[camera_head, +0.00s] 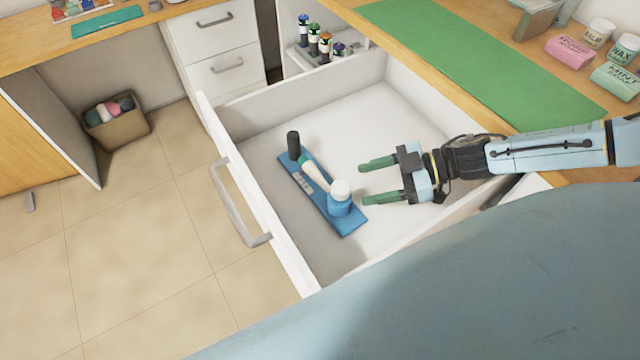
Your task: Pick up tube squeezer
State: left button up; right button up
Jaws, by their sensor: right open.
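A blue flat slab (351,222) lies in the open white drawer (385,110). On it are a white and teal tube-like piece (314,172) with a dark cylindrical end (293,143), and a small blue bottle (339,207) with a white cap. Pale lettering shows on the slab. I cannot tell for sure which of these is the tube squeezer. My right gripper (365,181) is over the drawer, just right of the blue bottle. Its two green fingers are apart, point left and hold nothing. My left gripper is not in view.
The drawer walls and front handle (240,207) surround the slab. A counter with a green mat (470,60) lies behind and right, with pink (568,52) and mint (615,82) items. Several small bottles (314,40) stand behind the drawer. A bin (117,127) sits on the floor.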

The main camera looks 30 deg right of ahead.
aim_at(331, 193)
jog(key=x, duration=0.3)
jog(key=shift+w+a+f, duration=0.2)
jog(key=shift+w+a, duration=0.05)
jog(key=shift+a, duration=0.2)
jog(key=b+x, duration=0.1)
jog(key=x, duration=0.4)
jog(key=shift+s, duration=0.1)
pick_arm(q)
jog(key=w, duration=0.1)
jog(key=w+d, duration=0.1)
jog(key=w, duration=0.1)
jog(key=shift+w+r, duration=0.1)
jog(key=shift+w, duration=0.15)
pick_arm(e)
jog(key=shift+c, duration=0.2)
grip_shut()
